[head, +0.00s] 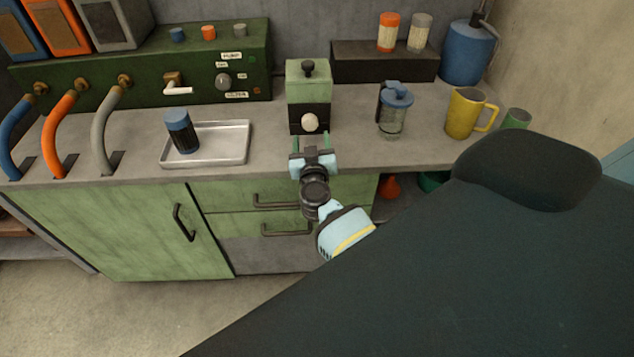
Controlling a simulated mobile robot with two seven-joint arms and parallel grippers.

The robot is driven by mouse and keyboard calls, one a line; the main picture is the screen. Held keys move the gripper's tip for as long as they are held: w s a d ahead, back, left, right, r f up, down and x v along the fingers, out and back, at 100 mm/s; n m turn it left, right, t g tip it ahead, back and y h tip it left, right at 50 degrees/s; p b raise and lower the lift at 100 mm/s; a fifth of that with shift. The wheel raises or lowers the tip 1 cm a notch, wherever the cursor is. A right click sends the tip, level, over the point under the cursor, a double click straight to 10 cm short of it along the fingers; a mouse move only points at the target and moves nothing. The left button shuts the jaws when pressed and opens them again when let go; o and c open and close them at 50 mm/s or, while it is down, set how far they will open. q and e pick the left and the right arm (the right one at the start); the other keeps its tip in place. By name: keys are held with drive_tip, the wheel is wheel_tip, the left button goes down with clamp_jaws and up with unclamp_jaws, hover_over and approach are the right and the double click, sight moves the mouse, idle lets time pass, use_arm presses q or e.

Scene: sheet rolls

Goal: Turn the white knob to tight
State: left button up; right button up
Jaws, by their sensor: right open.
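A round white knob (310,122) sits on the black lower front of a small green box (307,82) with a black knob on its lid. The box stands upright on the counter. My right gripper (314,155) is just in front of and below the white knob in the head view. Its fingers are open and spread, with nothing between them. I cannot tell the exact gap to the knob, but they look apart. Any marking for tight on the box is not readable. My left gripper is not in view.
A metal tray (223,142) with a dark blue-topped jar (181,131) is to the left. A blue-lidded glass jar (394,112) and a yellow jug (468,113) stand to the right. A green panel (140,68) with a lever and grey dial (223,82) stands behind.

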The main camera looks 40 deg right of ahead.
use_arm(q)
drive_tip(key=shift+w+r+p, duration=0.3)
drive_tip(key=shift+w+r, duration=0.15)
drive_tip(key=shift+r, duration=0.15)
use_arm(e)
drive_tip(key=s+a+f+n+y, duration=0.3)
drive_tip(key=s+a+f+y, duration=0.2)
drive_tip(key=s, duration=0.4)
drive_tip(key=s+a+f+n+y, duration=0.3)
drive_tip(key=s+a+f+y, duration=0.2)
drive_tip(key=s+a, duration=0.3)
drive_tip(key=s, duration=0.2)
drive_tip(key=shift+s+f+n+y, duration=0.2)
drive_tip(key=shift+s+n+y, duration=0.1)
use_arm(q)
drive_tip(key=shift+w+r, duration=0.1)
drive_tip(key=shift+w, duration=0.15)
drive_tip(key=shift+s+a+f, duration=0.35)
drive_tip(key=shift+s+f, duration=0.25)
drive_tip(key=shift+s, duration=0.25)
use_arm(e)
drive_tip(key=s+a+f+g, duration=0.1)
drive_tip(key=s+f+g, duration=0.2)
drive_tip(key=s, duration=0.7)
drive_tip(key=s+a+f+g+y, duration=0.1)
drive_tip(key=s+a+f+g, duration=0.1)
drive_tip(key=s, duration=0.9)
drive_tip(key=shift+s+f+g, duration=0.15)
drive_tip(key=shift+f+g, duration=0.55)
drive_tip(key=shift+f, duration=0.1)
